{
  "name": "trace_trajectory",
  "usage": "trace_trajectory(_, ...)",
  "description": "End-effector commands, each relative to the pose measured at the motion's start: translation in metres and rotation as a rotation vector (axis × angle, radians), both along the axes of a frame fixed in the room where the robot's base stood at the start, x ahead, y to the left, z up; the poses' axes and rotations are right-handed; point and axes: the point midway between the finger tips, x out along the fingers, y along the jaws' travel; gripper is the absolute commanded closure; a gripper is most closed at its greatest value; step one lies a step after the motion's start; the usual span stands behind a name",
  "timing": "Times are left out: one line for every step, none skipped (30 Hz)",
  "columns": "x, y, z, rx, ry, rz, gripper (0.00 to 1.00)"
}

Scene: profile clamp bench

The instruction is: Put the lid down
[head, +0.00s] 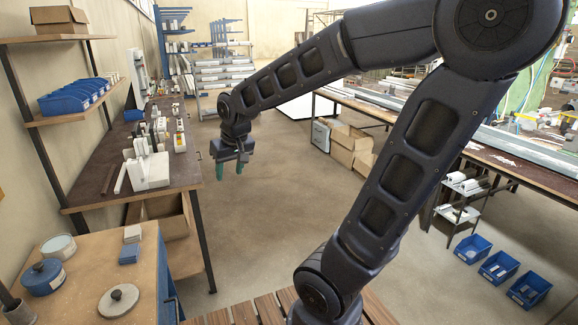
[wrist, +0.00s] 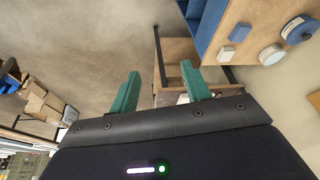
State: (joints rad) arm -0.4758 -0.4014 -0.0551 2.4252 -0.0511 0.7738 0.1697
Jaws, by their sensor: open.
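A round pale grey lid-like disc with a dark knob (head: 118,299) lies flat on the near wooden bench. A blue round pot with a knobbed blue top (head: 43,276) stands left of it; it seems to show in the wrist view too (wrist: 299,29). My gripper (head: 229,170) is open and empty, its green fingers pointing down over open floor, right of the dark bench and well away from the disc. In the wrist view the fingers (wrist: 160,70) are spread apart with nothing between them. I cannot tell which knobbed piece is the task's lid.
The near wooden bench (head: 90,272) also holds a round pale tin (head: 58,247) and two small blocks (head: 131,243). The dark bench (head: 90,188) carries white blocks and fixtures. Shelves (head: 60,115) rise at left. Blue bins (head: 498,266) stand on the floor at right. The middle floor is clear.

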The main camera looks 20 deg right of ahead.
Motion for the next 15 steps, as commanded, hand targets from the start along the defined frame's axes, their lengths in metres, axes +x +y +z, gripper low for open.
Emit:
trace_trajectory(-0.005,-0.017,0.006,0.003,-0.009,-0.031,0.52)
trace_trajectory(-0.009,-0.026,0.008,0.002,-0.011,-0.045,0.52)
trace_trajectory(-0.014,-0.037,0.011,0.002,-0.016,-0.063,0.52)
trace_trajectory(-0.018,-0.046,0.013,0.001,-0.019,-0.078,0.52)
trace_trajectory(-0.022,-0.054,0.016,0.0,-0.023,-0.091,0.52)
trace_trajectory(-0.028,-0.064,0.018,-0.002,-0.027,-0.109,0.52)
trace_trajectory(-0.033,-0.072,0.02,-0.002,-0.03,-0.124,0.52)
trace_trajectory(-0.038,-0.079,0.021,-0.003,-0.033,-0.139,0.52)
trace_trajectory(-0.044,-0.089,0.024,-0.004,-0.037,-0.157,0.52)
trace_trajectory(-0.049,-0.095,0.025,-0.005,-0.041,-0.172,0.52)
trace_trajectory(-0.055,-0.101,0.026,-0.006,-0.043,-0.185,0.52)
trace_trajectory(-0.062,-0.109,0.027,-0.009,-0.046,-0.202,0.52)
trace_trajectory(-0.067,-0.114,0.028,-0.011,-0.049,-0.214,0.52)
trace_trajectory(-0.071,-0.119,0.029,-0.013,-0.051,-0.227,0.52)
trace_trajectory(-0.078,-0.124,0.03,-0.016,-0.055,-0.24,0.52)
